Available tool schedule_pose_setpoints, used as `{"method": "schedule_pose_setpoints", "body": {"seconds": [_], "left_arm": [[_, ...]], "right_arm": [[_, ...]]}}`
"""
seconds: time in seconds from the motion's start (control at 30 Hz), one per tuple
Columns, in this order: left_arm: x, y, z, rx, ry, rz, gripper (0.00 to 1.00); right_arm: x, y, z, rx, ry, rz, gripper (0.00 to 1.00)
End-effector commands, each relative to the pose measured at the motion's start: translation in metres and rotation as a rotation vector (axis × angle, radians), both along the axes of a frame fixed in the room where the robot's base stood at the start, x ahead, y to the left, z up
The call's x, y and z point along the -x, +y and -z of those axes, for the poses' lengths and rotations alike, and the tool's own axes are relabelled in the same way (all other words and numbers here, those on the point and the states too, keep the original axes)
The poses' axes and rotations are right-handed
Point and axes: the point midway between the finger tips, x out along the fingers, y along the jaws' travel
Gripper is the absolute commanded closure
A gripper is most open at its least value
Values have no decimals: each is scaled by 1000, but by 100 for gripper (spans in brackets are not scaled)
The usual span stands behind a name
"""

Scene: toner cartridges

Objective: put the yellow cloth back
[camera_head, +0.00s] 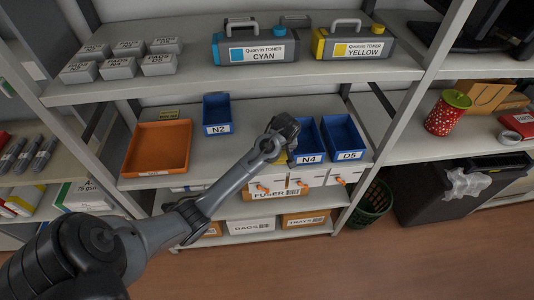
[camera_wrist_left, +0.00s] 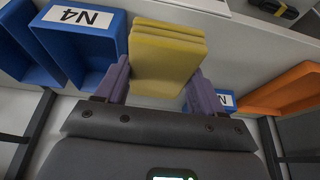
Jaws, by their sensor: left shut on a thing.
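The yellow cloth (camera_wrist_left: 167,58), a folded thick stack, is between the two purple-grey fingers of my left gripper (camera_wrist_left: 162,88) in the left wrist view. The gripper is shut on it. In the head view my left gripper (camera_head: 284,130) is over the middle shelf, just left of the blue N4 bin (camera_head: 309,145). The arm and gripper hide most of the cloth there. In the wrist view the N4 bin (camera_wrist_left: 85,40) is close beside the cloth, on the left. My right gripper is not in view.
The middle shelf also holds an orange tray (camera_head: 158,148), a blue N2 bin (camera_head: 217,113) and a blue D5 bin (camera_head: 345,140). Cyan (camera_head: 256,50) and yellow (camera_head: 350,45) toner cartridges stand on the shelf above. Bare shelf (camera_head: 215,152) lies between the orange tray and my arm.

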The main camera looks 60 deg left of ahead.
Motion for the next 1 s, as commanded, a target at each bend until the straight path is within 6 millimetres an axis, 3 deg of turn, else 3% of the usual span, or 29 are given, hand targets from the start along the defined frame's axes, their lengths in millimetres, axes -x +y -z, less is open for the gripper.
{"method": "schedule_pose_setpoints", "body": {"seconds": [0.17,0.5,0.7,1.0], "left_arm": [[7,11,14,0,2,-2,60],[12,76,54,0,1,-3,60],[13,105,71,0,1,0,60],[14,116,85,-1,1,1,60]], "right_arm": [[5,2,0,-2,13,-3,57],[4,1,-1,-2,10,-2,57],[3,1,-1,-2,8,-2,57],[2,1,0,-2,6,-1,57]]}}
